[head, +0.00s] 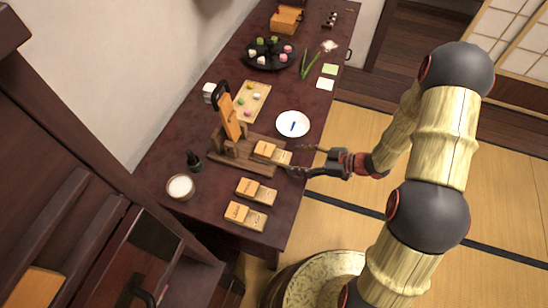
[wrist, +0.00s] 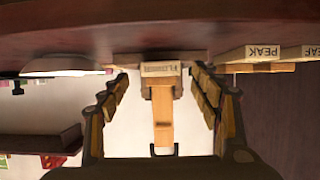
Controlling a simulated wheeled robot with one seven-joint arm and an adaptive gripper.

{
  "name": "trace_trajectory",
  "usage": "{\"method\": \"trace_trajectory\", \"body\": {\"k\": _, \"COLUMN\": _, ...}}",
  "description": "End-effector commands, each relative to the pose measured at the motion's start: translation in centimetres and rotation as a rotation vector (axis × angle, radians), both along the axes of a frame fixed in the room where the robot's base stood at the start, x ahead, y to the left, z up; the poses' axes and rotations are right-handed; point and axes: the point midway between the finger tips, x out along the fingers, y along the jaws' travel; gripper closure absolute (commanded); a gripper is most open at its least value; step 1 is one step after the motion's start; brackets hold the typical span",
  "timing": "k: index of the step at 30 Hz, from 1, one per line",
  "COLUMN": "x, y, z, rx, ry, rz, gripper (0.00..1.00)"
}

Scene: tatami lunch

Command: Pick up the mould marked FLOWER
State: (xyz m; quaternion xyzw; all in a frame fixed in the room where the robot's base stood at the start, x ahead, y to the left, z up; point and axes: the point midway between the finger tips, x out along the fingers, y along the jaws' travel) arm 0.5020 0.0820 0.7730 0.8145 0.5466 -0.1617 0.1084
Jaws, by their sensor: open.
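The FLOWER mould (wrist: 160,69) shows its pale lettered end in the middle of the wrist view, which is upside down. In the head view, a two-part wooden mould (head: 266,150) lies on the wooden press stand; its marking is too small to read there, but its place fits the FLOWER one. My gripper (head: 292,159) is open at the table's right edge, level with that mould. In the wrist view, the fingers of my gripper (wrist: 160,76) stand apart on either side of the FLOWER end, with clear gaps. Nothing is held.
Two moulds (head: 255,191) (head: 244,215) lie nearer in the head view. A white plate (head: 292,124) stands close behind my gripper. A bowl (head: 180,187) is left.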

Motion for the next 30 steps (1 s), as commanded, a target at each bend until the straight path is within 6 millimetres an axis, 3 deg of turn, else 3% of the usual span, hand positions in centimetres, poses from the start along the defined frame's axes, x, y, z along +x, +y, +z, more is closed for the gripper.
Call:
{"method": "trace_trajectory", "body": {"k": 5, "x": 0.6, "y": 1.9, "z": -1.1, "rx": 0.0, "ry": 0.0, "rz": 0.003, "gripper": 0.36}}
{"method": "trace_trajectory", "body": {"k": 14, "x": 0.8, "y": 2.2, "z": -1.0, "rx": -0.001, "ry": 0.0, "rz": -0.001, "gripper": 0.36}}
{"method": "trace_trajectory", "body": {"k": 30, "x": 0.8, "y": 2.2, "z": -1.0, "rx": -0.001, "ry": 0.0, "rz": 0.0, "gripper": 0.67}}
